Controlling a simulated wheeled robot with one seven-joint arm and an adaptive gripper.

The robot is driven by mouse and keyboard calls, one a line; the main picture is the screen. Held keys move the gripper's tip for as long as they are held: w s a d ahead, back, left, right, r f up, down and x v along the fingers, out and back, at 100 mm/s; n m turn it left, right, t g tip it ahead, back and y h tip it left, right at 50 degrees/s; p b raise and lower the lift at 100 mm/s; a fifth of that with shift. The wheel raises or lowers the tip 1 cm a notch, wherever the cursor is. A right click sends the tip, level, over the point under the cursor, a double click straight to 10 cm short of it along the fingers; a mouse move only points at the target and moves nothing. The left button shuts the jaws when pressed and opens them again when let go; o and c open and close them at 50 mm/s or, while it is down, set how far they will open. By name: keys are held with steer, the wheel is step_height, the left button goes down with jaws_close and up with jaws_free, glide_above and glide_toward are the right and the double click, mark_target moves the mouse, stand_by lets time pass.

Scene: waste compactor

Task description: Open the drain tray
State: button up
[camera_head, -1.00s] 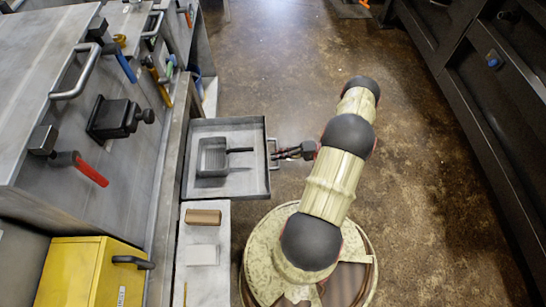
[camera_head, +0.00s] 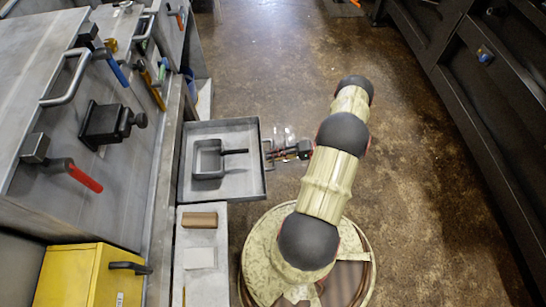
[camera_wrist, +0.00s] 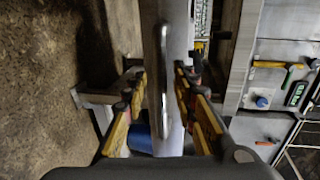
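The drain tray (camera_head: 254,184) appears to be the shallow grey square tray at the side of the machine, jutting out past the light ledge. A small square frame-like item with a dark handle (camera_head: 207,173) lies in it. My gripper (camera_head: 270,150) is at the tray's right side, by its handle. In the wrist view the metal handle (camera_wrist: 163,75) runs up the middle in front of a pale panel. My gripper's yellow-and-black fingers (camera_wrist: 160,95) stand apart on either side of it. Contact with the handle cannot be made out.
A brown block (camera_head: 200,220) and a pale block (camera_head: 200,258) rest on the ledge below the tray. A yellow box (camera_head: 80,280) and a red-handled lever (camera_head: 85,179) are at left. Dark cabinets (camera_head: 470,90) line the right. The floor between is clear.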

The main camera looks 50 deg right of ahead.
steer(key=v, duration=1.1)
steer(key=shift+s+d, duration=0.3)
steer(key=s+a+m+g, duration=0.4)
steer(key=s+a+m, duration=0.1)
steer(key=a, duration=0.1)
steer(key=w+a+r+n+g+h, duration=0.1)
steer(key=w+a+r+g+h, duration=0.15)
steer(key=r, duration=0.65)
steer(key=w+a+r+n+g+h, duration=0.1)
steer(key=a+r+g+h, duration=0.15)
steer(key=r, duration=0.55)
steer(key=w+a+r+n+g+h, duration=0.1)
steer(key=w+a+r+g, duration=0.15)
steer(key=r, duration=0.65)
steer(key=a+r+n+t+h+p, duration=0.2)
steer(key=a+r+n+t+h, duration=0.3)
steer(key=a+r, duration=2)
step_height(320, 180, up, 2)
steer(key=n+t, duration=0.1)
steer(key=n, duration=0.5)
steer(key=shift+a, duration=0.3)
